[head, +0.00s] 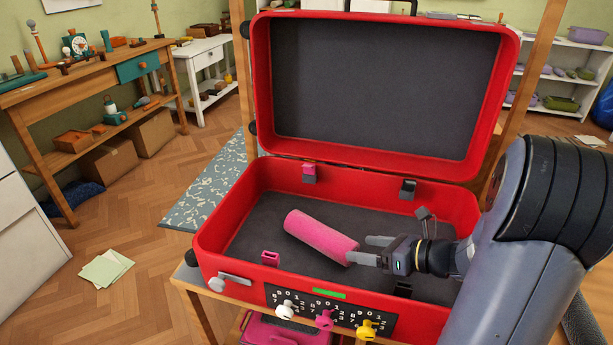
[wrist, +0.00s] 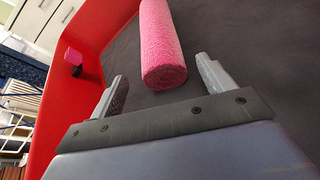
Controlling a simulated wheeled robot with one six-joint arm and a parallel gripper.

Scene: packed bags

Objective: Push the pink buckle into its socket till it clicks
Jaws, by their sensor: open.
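A pink piece (head: 309,170) with a grey part below it sits at the inside back wall of the open red suitcase (head: 232,215). A second pink piece, with an open mouth like a socket (head: 270,258), sits at the front wall, left of centre. The two are apart across the suitcase. A pink block (wrist: 72,57) with a dark part shows at the red wall in the wrist view, probably the front one. My gripper (head: 359,249) is open and empty inside the suitcase, its fingers pointing at the right end of a fuzzy pink roll (head: 320,236).
The pink roll also shows in the wrist view (wrist: 162,45), just beyond and between the fingers. A black piece (head: 408,188) is at the back wall, another (head: 403,289) at the front. Number dials with white, pink and yellow knobs (head: 324,319) are on the suitcase's front. The raised lid (head: 385,90) stands behind.

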